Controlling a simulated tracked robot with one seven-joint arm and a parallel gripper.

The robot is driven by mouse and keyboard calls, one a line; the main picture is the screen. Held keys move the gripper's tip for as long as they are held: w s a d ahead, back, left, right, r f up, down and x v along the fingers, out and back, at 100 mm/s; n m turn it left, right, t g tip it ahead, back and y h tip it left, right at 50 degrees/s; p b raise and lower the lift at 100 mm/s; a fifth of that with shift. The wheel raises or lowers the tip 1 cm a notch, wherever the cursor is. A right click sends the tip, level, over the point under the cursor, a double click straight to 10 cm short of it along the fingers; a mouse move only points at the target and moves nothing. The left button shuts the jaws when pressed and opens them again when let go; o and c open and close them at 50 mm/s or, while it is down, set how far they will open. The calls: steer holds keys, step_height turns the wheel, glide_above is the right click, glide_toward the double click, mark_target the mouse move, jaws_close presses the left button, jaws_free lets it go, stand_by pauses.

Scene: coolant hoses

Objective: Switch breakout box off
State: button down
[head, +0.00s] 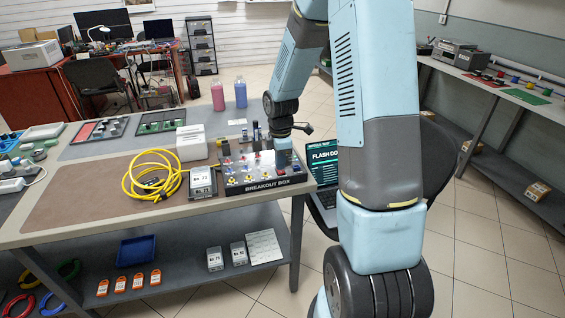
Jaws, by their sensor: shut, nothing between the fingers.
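The breakout box (265,189) is a dark box with white lettering on its front, at the right front corner of the workbench. Its top panel carries several small coloured knobs or switches (243,166). My gripper (284,163) points down over the right end of the box's top panel, close to it. The gripper is shut and holds nothing. The fingertips are small and dark here, and I cannot tell whether they touch a switch. The power switch and its position cannot be made out.
A yellow coiled cable (152,176) and a small labelled unit (202,182) lie left of the box. A white box (191,143) and pink (217,95) and blue (240,93) bottles stand behind. A laptop (322,163) sits to the right, partly behind my arm.

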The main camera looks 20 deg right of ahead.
step_height(320, 180, up, 13)
steer(key=shift+w+d, duration=0.2)
steer(key=shift+d, duration=0.05)
stand_by(0.3)
steer(key=s+a+r+m+t, duration=0.1)
steer(key=s+r+m, duration=0.4)
steer(key=s, duration=0.4)
steer(key=s+a+r+m+t, duration=0.1)
steer(key=s+r+m+t, duration=0.1)
steer(key=s+r+m, duration=0.3)
steer(key=s+a+r+m+t, duration=0.1)
steer(key=s+r+m, duration=0.4)
steer(key=s, duration=0.8)
steer(key=shift+a+r+m+t, duration=0.15)
steer(key=shift+r+m+t, duration=0.25)
steer(key=shift+m+t, duration=0.55)
steer(key=shift+s+m+g, duration=0.1)
steer(key=shift+m+g, duration=0.15)
